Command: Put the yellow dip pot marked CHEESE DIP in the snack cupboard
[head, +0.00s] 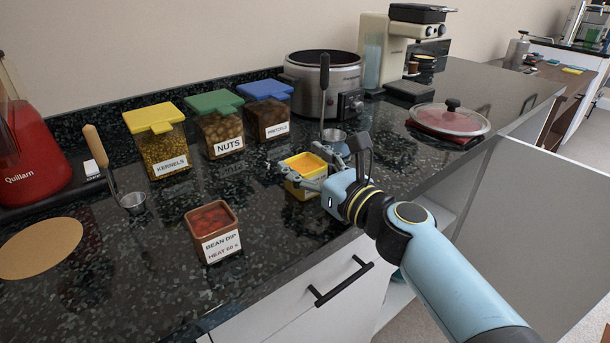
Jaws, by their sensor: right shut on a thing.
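A square yellow dip pot (299,187) with orange-yellow contents stands at or just above the dark counter near its front edge, in the middle of the head view. Its label is not readable here. The cupboard's inside is mostly hidden by the counter and my arm. My left gripper is out of view.
A brown BEAN DIP pot (214,233) stands left of the yellow pot. Jars of KERNELS (158,141), NUTS (216,125) and pretzels (267,111) line the back. A drawer handle (341,282) projects in front.

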